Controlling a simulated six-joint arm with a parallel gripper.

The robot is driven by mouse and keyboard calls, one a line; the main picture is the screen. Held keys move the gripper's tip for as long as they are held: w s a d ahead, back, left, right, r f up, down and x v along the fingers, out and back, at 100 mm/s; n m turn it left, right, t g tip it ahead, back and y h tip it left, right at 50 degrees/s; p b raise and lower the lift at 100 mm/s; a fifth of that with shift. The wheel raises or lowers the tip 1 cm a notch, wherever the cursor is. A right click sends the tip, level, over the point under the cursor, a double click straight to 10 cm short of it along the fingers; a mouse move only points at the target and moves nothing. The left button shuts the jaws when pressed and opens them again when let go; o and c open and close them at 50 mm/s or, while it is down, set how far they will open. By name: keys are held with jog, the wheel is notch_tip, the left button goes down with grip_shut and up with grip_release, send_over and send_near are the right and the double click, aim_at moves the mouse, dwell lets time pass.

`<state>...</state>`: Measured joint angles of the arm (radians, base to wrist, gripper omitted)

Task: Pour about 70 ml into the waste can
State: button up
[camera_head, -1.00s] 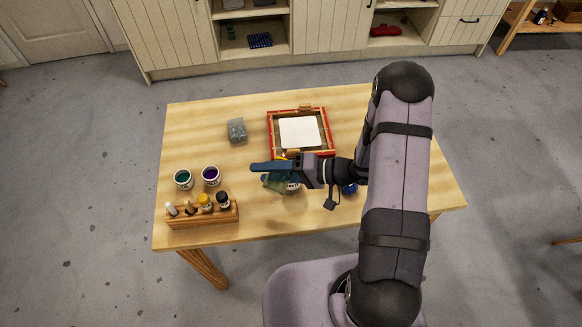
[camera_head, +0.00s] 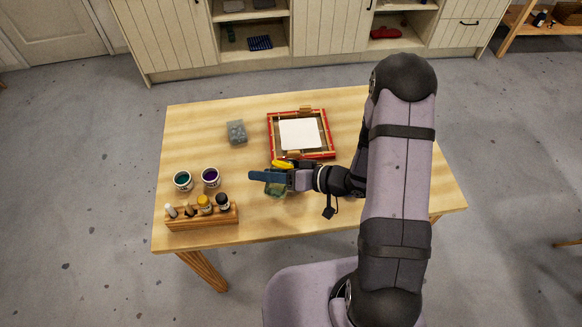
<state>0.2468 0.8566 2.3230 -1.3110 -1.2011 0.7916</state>
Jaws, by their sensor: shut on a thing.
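My gripper (camera_head: 268,178) is over the middle of the table, its blue fingers pointing left. It is shut on a green, glassy vessel (camera_head: 275,190), which shows just below the fingers. The fingers hide most of the vessel, so I cannot tell its tilt or its contents. A yellow piece (camera_head: 283,164) shows just behind the fingers; I cannot tell what it belongs to. I cannot make out a waste can for certain; my arm covers the right part of the table.
A red-edged frame with a white sheet (camera_head: 299,133) lies behind my gripper. A grey block (camera_head: 236,132) is at the back left. A teal jar (camera_head: 183,180) and a purple jar (camera_head: 210,177) stand behind a wooden rack (camera_head: 202,219) of small bottles. The table's front middle (camera_head: 275,222) is clear.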

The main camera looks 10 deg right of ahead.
jog(key=shift+f+n+t+b, duration=0.3)
jog(key=shift+f+n+b, duration=0.1)
jog(key=shift+b, duration=0.05)
dwell(1.9)
jog(key=f+n+b, duration=0.1)
jog(key=f+b, duration=0.1)
jog(key=s+a+f+n+t+h+b, duration=0.1)
jog(key=f+b, duration=0.2)
jog(key=s+f+n+t+b, duration=0.1)
jog(key=f+b, duration=0.1)
jog(key=b, duration=0.1)
jog(key=shift+a+f+n, duration=0.15)
jog(key=shift+f+n, duration=0.2)
jog(key=shift+n, duration=0.05)
jog(key=shift+s+a+f+n+t+h+p, duration=0.1)
jog(key=shift+s+a+n+t+h+p, duration=0.2)
jog(key=shift+n+t+p, duration=0.3)
